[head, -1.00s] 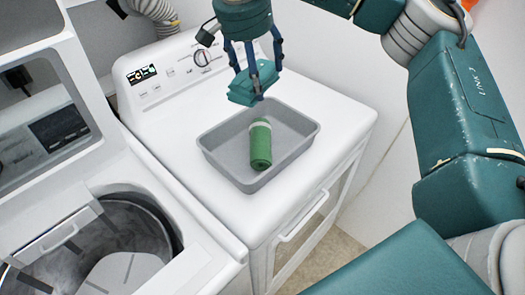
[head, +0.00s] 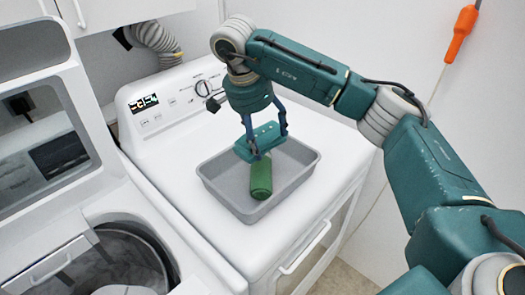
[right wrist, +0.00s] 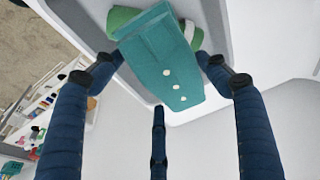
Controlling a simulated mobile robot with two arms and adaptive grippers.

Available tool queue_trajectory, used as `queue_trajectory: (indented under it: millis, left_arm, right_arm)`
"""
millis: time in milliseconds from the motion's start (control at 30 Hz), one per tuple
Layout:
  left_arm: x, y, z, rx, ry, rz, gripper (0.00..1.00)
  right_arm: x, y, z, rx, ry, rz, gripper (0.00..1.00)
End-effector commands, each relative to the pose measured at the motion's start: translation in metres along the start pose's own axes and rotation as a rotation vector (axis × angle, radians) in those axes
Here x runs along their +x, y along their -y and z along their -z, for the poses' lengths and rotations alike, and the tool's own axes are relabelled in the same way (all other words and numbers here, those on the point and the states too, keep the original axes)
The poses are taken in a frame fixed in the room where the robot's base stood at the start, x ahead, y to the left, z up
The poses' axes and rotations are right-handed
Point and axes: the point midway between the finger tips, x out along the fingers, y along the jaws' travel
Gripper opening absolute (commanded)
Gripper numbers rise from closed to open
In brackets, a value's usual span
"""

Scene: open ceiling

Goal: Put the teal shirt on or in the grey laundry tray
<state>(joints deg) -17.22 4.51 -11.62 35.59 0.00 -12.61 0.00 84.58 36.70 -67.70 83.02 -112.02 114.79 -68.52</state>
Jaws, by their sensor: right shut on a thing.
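The teal shirt (head: 262,135) is folded into a flat bundle. My right gripper (head: 264,144) is shut on it and holds it over the back part of the grey laundry tray (head: 216,188). In the right wrist view the shirt (right wrist: 158,62) shows small white buttons between the blue fingers (right wrist: 160,85). The tray stands on the white dryer top. A green rolled cloth (head: 261,181) lies in the tray, partly hidden behind the shirt. Whether the shirt touches the roll or the tray is unclear. My left gripper is not in view.
The tray stands on a white machine (head: 180,195) with a control panel (head: 165,100) at the back. An open top-loading washer (head: 120,255) is at the left. A white wall is at the right, with an orange-handled thing (head: 461,28) on it. The machine top around the tray is clear.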

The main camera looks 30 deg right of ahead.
Motion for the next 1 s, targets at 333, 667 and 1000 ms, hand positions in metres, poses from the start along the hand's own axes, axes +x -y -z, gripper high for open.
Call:
queue_trajectory:
  millis: [333,667,1000]
  left_arm:
    - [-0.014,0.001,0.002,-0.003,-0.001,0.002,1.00]
    - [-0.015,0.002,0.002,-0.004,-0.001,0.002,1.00]
    - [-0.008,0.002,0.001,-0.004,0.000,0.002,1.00]
  right_arm:
    - [0.037,-0.001,-0.010,-0.001,0.000,-0.002,0.40]
    - [0.049,0.000,-0.013,0.000,-0.001,0.002,0.40]
    - [0.058,0.000,-0.016,-0.001,-0.001,0.001,0.40]
